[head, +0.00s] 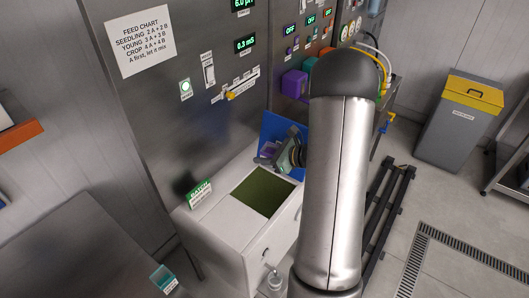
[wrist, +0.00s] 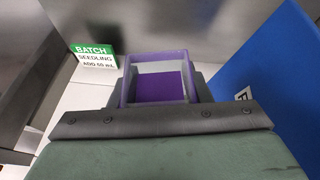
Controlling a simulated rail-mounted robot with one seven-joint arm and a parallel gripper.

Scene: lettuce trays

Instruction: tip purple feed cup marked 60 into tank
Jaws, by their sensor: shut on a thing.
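My gripper (head: 279,152) is shut on the purple feed cup (wrist: 125,88). In the wrist view the cup is translucent with a purple area inside its rim; its marking is not visible. In the head view the cup (head: 267,150) is small and partly hidden by the gripper, and looks tilted. It is above the back part of the white tank (head: 220,232), behind the tank's square opening with green inside (head: 262,192). No stream from the cup shows.
A blue panel (head: 275,128) stands behind the tank opening, and close at right in the wrist view (wrist: 285,70). A green batch sign (head: 199,194) reads seedling. A teal cup (head: 163,278) is on the bench at lower left. Purple and green dispensers (head: 294,84) are on the wall.

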